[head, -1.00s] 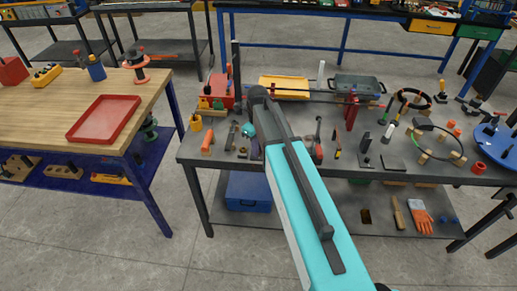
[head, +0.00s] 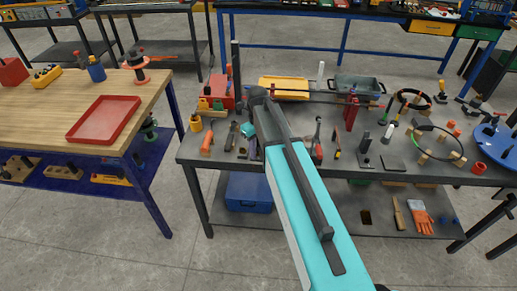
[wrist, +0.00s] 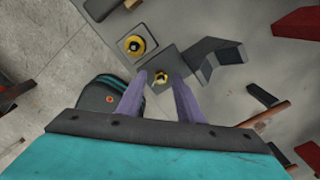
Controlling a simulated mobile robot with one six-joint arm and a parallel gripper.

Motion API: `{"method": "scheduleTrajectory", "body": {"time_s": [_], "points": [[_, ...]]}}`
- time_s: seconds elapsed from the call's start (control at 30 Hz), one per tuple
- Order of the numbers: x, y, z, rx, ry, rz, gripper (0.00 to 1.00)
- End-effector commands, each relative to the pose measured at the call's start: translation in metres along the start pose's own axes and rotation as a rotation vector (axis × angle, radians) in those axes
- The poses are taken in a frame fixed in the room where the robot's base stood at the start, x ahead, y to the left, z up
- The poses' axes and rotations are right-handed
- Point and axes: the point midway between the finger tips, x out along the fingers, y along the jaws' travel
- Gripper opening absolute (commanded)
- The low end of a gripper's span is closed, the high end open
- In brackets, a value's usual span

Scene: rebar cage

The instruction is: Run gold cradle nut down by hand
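In the wrist view my gripper (wrist: 160,78) points down with its two purple fingers spread apart. A small gold nut (wrist: 161,77) shows between and beyond the fingertips, on a dark grey block-like fixture (wrist: 168,62). Gaps show on both sides of it, so the fingers do not appear to touch it. A second, larger gold ring-like part (wrist: 135,44) with a dark centre sits on a grey square plate just up and left. In the head view my arm covers this spot, so the nuts cannot be made out; the teal end of my gripper shows at the grey bench's front left.
The grey bench (head: 290,172) is crowded: an orange-handled tool (head: 207,142) is left of my arm, and a red clamp-like part (head: 351,112) and grey blocks are right. A dark angled bracket (wrist: 215,60) stands close to the right finger. The floor before the bench is clear.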

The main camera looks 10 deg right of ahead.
Motion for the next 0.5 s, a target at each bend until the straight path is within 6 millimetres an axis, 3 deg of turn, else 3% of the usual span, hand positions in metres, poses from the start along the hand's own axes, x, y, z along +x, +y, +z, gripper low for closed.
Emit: {"method": "scheduleTrajectory", "body": {"time_s": [0.5], "points": [[-0.0083,0.0,0.0027,-0.002,-0.006,-0.001,0.33]]}}
